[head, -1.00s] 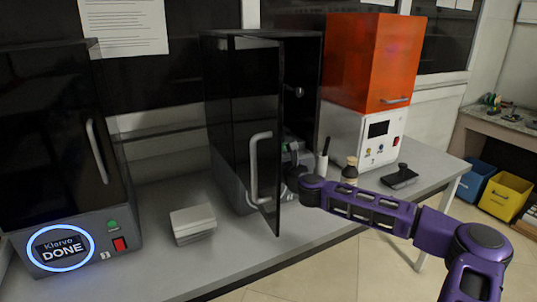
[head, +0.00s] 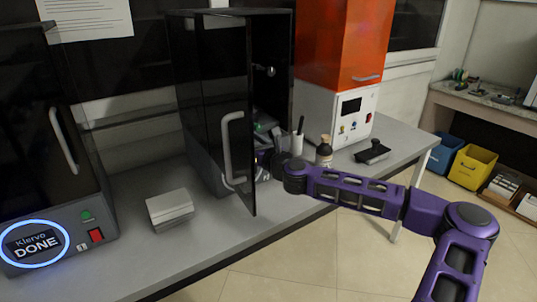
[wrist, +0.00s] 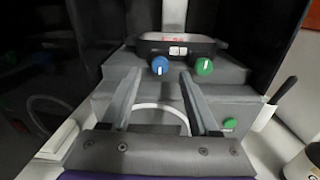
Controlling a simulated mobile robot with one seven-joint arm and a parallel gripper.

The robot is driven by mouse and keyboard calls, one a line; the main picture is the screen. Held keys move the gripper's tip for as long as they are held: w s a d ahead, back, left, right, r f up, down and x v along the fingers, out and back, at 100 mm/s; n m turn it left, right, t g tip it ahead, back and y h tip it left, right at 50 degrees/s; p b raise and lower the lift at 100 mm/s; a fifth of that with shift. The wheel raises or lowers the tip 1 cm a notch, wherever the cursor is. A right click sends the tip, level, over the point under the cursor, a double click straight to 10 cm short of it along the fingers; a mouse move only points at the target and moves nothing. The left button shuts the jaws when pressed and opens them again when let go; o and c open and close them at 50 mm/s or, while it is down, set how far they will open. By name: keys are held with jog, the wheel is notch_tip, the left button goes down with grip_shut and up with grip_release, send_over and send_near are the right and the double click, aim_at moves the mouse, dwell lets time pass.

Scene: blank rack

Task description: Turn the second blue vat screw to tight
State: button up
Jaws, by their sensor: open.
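The blue vat screw (wrist: 160,65) is a round knob with a pale line mark, upright in the wrist view. It sits at the front left of the dark vat (wrist: 176,45), with a green knob (wrist: 204,66) to its right. My gripper (wrist: 162,76) is open and empty, its two fingers pointing at the blue screw from either side. Whether they touch it I cannot tell. In the head view my arm reaches into the middle printer (head: 205,150), whose dark door (head: 222,110) stands open and partly hides the gripper. The screw cannot be made out there.
A left printer (head: 40,170) shows DONE on its lit display. A white box (head: 170,208) lies on the bench between the printers. A brown bottle (head: 324,152) and an orange-topped machine (head: 345,40) stand right of the open door. A black tool (head: 372,152) lies farther right.

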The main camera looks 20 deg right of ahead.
jog(key=v, duration=1.3)
jog(key=shift+s+p, duration=0.2)
jog(key=shift+p, duration=0.15)
